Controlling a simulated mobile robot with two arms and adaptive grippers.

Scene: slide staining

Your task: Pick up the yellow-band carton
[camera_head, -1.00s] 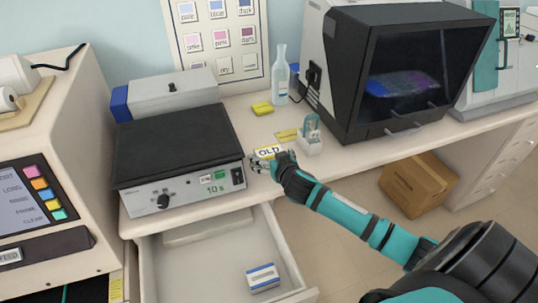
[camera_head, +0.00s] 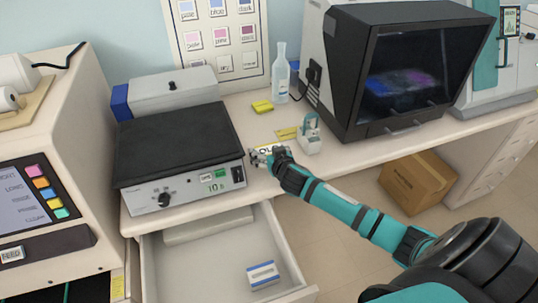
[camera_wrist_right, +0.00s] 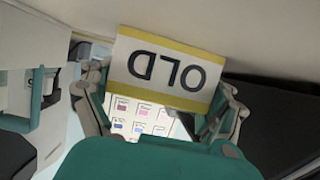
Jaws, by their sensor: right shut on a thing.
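The yellow-band carton (camera_wrist_right: 165,70) is white with yellow edges and the word OLD, upside down in the right wrist view. It sits between the two fingers of my right gripper (camera_wrist_right: 160,103), which is shut on it. In the head view the carton (camera_head: 267,149) shows small and partly covered by my right gripper (camera_head: 259,156), near the bench's front edge, right of the black-topped heater. I cannot tell whether it touches the bench. My left gripper is not in view.
The black-topped heater (camera_head: 170,140) stands close left. A small rack (camera_head: 309,136), a yellow block (camera_head: 262,107) and a clear bottle (camera_head: 280,75) are behind. Below, an open drawer (camera_head: 205,260) holds a blue-band carton (camera_head: 263,275). A dark-fronted cabinet (camera_head: 405,75) stands right.

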